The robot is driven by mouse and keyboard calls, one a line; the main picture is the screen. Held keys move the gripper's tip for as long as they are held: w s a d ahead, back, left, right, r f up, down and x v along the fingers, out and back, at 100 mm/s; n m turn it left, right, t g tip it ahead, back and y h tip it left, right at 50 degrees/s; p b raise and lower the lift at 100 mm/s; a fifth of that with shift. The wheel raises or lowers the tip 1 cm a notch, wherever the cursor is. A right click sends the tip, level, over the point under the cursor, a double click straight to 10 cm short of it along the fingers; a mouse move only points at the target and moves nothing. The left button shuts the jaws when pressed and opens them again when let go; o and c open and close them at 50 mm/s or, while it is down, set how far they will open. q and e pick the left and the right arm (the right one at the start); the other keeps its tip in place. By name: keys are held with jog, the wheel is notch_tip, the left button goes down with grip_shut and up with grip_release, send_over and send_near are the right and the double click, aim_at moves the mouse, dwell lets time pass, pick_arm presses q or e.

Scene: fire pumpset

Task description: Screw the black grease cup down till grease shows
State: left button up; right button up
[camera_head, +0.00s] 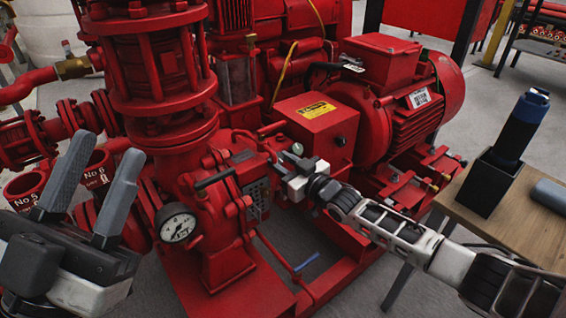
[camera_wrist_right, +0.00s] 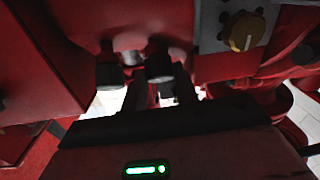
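My left gripper (camera_head: 108,150) is open and empty at the lower left of the head view, in front of the red pump. My right gripper (camera_head: 288,170) reaches in from the right to the pump's middle, beside the control box. In the right wrist view, two dark, round, cup-like parts hang below a red housing. One black cup (camera_wrist_right: 159,64) is in line with the gap between my right fingers (camera_wrist_right: 159,78), close to their tips. A second black cup (camera_wrist_right: 109,72) is left of them. Whether the fingers touch the cup is unclear. No grease is visible.
A pressure gauge (camera_head: 178,224) faces front on the pump. A red motor (camera_head: 420,95) stands behind my right arm. A gold knob (camera_wrist_right: 244,31) is near the right gripper.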

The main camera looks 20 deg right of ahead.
jog(key=shift+r, duration=0.1)
jog(key=m+p, duration=0.1)
jog(key=m+h+p, duration=0.2)
jog(key=p, duration=0.1)
jog(key=shift+a+r+t, duration=0.25)
jog(key=shift+r+t, duration=0.05)
jog(key=shift+t, duration=0.1)
jog(key=m+h+p, duration=0.2)
jog(key=m, duration=0.1)
jog(key=shift+f+h, duration=0.3)
jog(key=shift+f, duration=0.05)
jog(key=o, duration=0.7)
pick_arm(q)
notch_tip(320, 180, down, 11)
jog(key=n+g+y, duration=0.4)
jog(key=n+y, duration=0.3)
jog(key=n, duration=0.3)
jog(key=shift+s+d+n+g, duration=0.25)
jog(key=shift+d+n+g, duration=0.05)
jog(key=shift+d+n, duration=0.1)
jog(key=shift+r, duration=0.15)
pick_arm(e)
jog(key=shift+s, duration=0.1)
